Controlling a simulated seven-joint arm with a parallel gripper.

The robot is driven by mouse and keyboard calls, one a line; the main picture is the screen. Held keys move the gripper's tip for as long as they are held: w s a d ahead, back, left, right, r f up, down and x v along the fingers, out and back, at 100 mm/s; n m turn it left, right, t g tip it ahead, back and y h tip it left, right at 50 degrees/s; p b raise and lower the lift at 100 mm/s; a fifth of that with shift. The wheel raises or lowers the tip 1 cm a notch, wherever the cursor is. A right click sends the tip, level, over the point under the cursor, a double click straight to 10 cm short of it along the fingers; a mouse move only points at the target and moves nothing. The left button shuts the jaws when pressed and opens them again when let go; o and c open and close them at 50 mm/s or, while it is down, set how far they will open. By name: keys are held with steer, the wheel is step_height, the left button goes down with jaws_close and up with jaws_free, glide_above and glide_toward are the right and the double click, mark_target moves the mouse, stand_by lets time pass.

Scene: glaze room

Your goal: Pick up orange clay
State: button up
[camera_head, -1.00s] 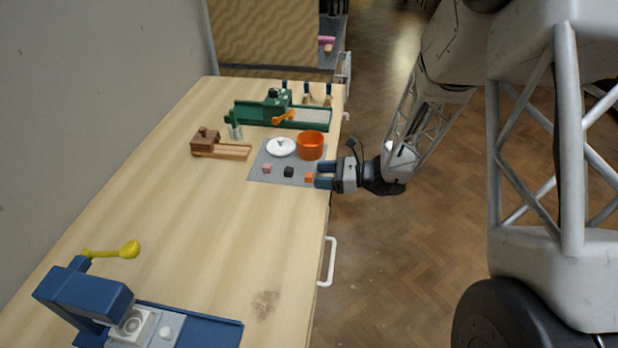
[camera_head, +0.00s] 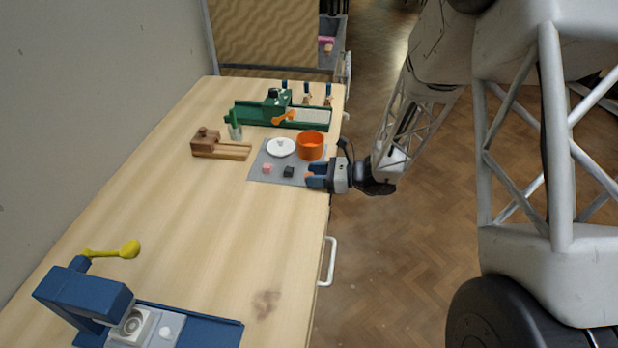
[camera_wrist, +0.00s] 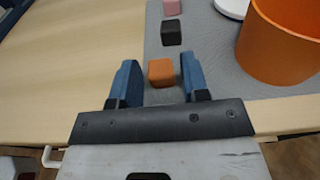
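The orange clay (camera_wrist: 161,72) is a small cube on the grey mat (camera_wrist: 215,60) near the table's front edge. In the wrist view it sits between the tips of my gripper's two blue fingers (camera_wrist: 160,82), with a gap on each side. In the head view my gripper (camera_head: 315,175) reaches in low over the table edge, and its fingers hide most of the cube. The gripper is open and holds nothing.
A black cube (camera_head: 289,172) and a pink cube (camera_head: 267,168) lie in a row beyond the orange one. An orange pot (camera_head: 311,146) and a white lid (camera_head: 281,147) stand close by on the mat. A wooden tool (camera_head: 220,147) lies left of it.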

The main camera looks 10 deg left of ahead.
steer(key=c, duration=0.7)
steer(key=shift+r, duration=0.15)
steer(key=shift+r, duration=1.75)
steer(key=s+d, duration=0.3)
steer(key=s, duration=0.4)
steer(key=s+d+r, duration=0.1)
steer(key=s+d, duration=0.2)
steer(key=s, duration=0.4)
steer(key=shift+s+d, duration=0.2)
steer(key=shift+s, duration=0.15)
